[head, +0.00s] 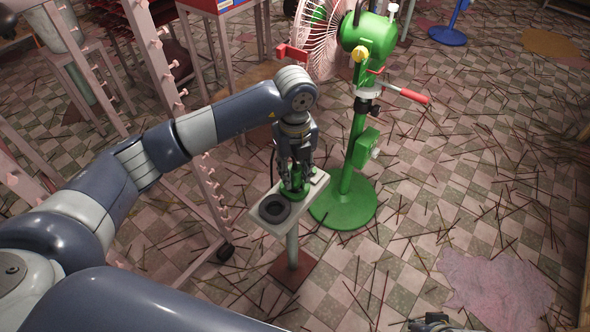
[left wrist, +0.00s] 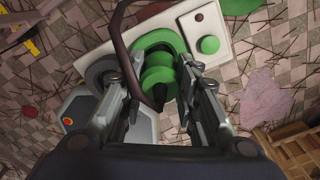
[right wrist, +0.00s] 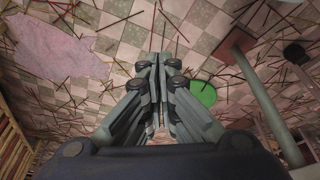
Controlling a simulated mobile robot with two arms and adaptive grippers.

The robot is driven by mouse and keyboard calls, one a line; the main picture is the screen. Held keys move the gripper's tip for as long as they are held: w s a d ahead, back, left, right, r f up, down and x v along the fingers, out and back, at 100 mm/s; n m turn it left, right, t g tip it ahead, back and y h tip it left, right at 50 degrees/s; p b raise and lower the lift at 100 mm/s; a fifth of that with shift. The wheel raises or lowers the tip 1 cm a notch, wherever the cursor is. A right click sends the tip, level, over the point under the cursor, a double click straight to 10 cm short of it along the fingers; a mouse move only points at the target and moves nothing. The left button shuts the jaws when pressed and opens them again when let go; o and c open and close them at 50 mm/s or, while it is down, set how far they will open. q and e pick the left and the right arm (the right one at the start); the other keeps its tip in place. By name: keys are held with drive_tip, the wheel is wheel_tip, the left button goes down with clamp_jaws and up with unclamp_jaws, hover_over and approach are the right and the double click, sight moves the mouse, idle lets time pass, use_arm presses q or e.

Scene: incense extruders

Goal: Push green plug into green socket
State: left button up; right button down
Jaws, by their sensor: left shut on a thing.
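My left gripper (head: 296,178) points down over a white panel (head: 259,218) on a stand. It is shut on the green plug (left wrist: 157,77), which sits between its fingers in the left wrist view. A dark cable loops from the plug. The green socket (left wrist: 163,42) is a green round part on the panel, right behind the plug and partly hidden by it. The two overlap in view; I cannot tell how deep the plug is in. My right gripper (right wrist: 161,62) is shut and empty, away from the panel.
A dark round socket (head: 274,208) and a green button (left wrist: 208,45) are also on the panel. A green fan stand (head: 345,203) with a red handle (head: 413,96) stands close on the right. A pegged rack (head: 158,60) is at left. Sticks litter the tiled floor.

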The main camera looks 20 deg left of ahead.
use_arm(q)
drive_tip(key=shift+f, duration=0.15)
use_arm(e)
drive_tip(key=shift+r, duration=0.1)
use_arm(q)
drive_tip(key=shift+f, duration=0.1)
use_arm(e)
drive_tip(key=shift+d+r, duration=0.1)
drive_tip(key=shift+r, duration=0.2)
use_arm(q)
drive_tip(key=shift+f, duration=0.15)
use_arm(e)
drive_tip(key=shift+s+r, duration=0.1)
drive_tip(key=shift+r, duration=0.25)
use_arm(q)
drive_tip(key=shift+f+b, duration=0.5)
use_arm(e)
drive_tip(key=shift+s+r, duration=0.4)
drive_tip(key=shift+r, duration=0.2)
use_arm(q)
drive_tip(key=shift+f, duration=0.1)
drive_tip(key=shift+f, duration=0.15)
drive_tip(key=o, duration=1.1)
drive_tip(key=shift+o, duration=0.2)
use_arm(e)
drive_tip(key=shift+r, duration=0.55)
drive_tip(key=shift+w+d+f, duration=0.1)
drive_tip(key=shift+d+f, duration=0.05)
